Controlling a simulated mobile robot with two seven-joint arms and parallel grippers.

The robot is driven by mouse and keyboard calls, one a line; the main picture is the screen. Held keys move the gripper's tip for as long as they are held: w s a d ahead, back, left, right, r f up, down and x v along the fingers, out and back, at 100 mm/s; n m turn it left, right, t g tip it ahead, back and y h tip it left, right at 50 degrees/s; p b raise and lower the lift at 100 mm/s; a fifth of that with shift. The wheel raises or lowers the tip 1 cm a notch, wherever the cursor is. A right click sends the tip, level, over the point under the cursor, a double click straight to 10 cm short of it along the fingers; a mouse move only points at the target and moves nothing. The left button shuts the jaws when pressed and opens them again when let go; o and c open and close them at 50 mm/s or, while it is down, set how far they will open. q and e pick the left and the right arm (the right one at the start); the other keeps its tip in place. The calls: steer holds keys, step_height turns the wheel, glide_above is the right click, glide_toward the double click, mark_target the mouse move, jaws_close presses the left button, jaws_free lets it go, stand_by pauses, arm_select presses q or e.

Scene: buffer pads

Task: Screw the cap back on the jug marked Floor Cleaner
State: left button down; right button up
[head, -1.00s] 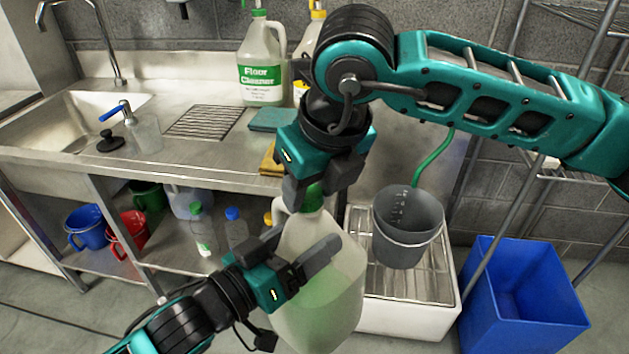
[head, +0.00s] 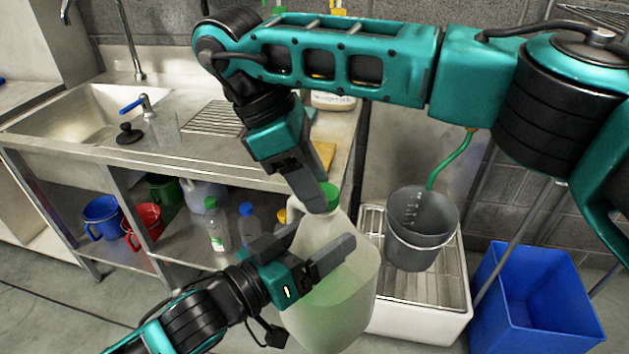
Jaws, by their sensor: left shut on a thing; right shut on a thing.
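A translucent white jug (head: 352,295) with pale green liquid in its lower part is in front of the bench, slightly tilted. No label shows on the side facing me. My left gripper (head: 318,250) is shut on the jug's upper body. A green cap (head: 331,195) is at the jug's mouth, and my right gripper (head: 318,195) is shut on it from above. The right fingers partly cover the cap, so I cannot tell if it is threaded. The bench jug marked Floor Cleaner in the earlier frame is now hidden behind my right arm.
A grey bucket (head: 420,250) stands on a grated white floor sink (head: 415,318) just right of the jug. A blue bin (head: 530,300) is farther right. The steel bench (head: 165,165) with several bottles and buckets below is behind and left.

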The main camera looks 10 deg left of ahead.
steer(key=m, duration=0.1)
steer(key=m+g, duration=0.1)
steer(key=m, duration=0.2)
steer(key=shift+w+g, duration=0.3)
steer(key=o, duration=1)
steer(key=shift+r, duration=2.3)
steer(key=shift+w, duration=0.1)
steer(key=shift+c, duration=0.4)
